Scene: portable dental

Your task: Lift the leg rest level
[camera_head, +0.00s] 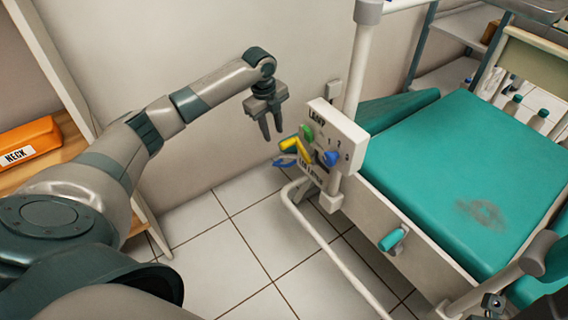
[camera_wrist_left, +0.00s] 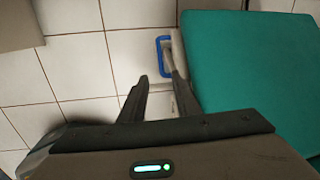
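The reclining chair has a long teal pad (camera_head: 470,160) on a pale frame. A smaller teal section (camera_head: 395,110) slopes at its far left end; I cannot tell for sure whether it is the leg rest. A teal pad also fills the right of the left wrist view (camera_wrist_left: 250,70). My left gripper (camera_head: 272,133) points down, open and empty, just left of the white control panel (camera_head: 345,137). In the left wrist view its two fingers (camera_wrist_left: 158,85) stand apart, with a blue loop handle (camera_wrist_left: 162,56) beyond them. My right gripper is not in view.
The panel carries a green knob (camera_head: 307,132), a yellow lever (camera_head: 296,147) and a blue knob (camera_head: 330,158). A teal handle (camera_head: 391,240) sits on the chair's side. An orange box marked NECK (camera_head: 28,143) lies on a wooden shelf. Tiled floor (camera_head: 225,240) is clear.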

